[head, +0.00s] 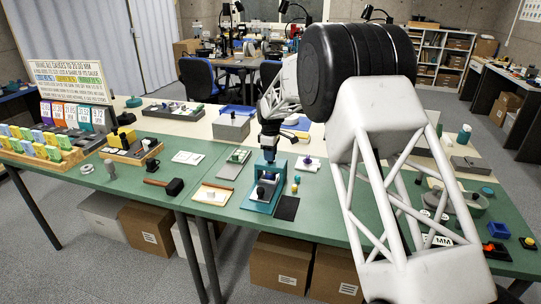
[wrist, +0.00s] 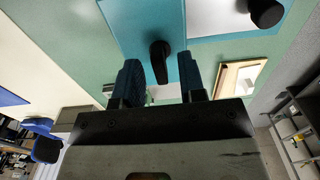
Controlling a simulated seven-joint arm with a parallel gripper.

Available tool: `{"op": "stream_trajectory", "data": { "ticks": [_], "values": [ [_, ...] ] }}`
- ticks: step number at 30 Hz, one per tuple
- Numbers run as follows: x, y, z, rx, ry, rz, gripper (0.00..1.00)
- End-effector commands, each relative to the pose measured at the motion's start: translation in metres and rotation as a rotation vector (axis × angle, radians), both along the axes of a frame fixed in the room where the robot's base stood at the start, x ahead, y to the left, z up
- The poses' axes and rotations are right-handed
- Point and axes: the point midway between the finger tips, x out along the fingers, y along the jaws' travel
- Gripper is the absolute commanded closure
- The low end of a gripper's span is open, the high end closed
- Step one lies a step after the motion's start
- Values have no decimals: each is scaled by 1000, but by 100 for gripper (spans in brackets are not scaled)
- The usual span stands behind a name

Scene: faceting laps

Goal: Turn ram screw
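The teal press (head: 262,195) stands near the front edge of the green bench, below my gripper (head: 268,150) in the head view. My gripper points down just above the top of the press. In the wrist view, a black post or handle (wrist: 158,58), probably of the ram screw, shows against the teal body of the press (wrist: 140,22). My two fingers (wrist: 160,78) are apart, one on each side of the black part in the picture, with gaps visible. Whether the fingers are level with it cannot be told. The screw itself is largely hidden by my gripper in the head view.
A black-headed mallet (head: 172,186) and a tan board (head: 213,195) lie left of the press. A black mat (head: 286,208) and small yellow and teal pieces (head: 295,184) lie to its right. A grey box (head: 231,126) stands behind. Bare green bench shows between them.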

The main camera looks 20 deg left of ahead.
Motion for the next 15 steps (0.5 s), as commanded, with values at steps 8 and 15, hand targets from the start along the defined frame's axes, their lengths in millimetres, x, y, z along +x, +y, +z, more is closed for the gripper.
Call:
{"op": "stream_trajectory", "data": {
  "ticks": [8, 15],
  "values": [
    [0, 0, 30, 1, -2, 0, 63],
    [0, 0, 59, 1, -1, 0, 63]
  ]
}}
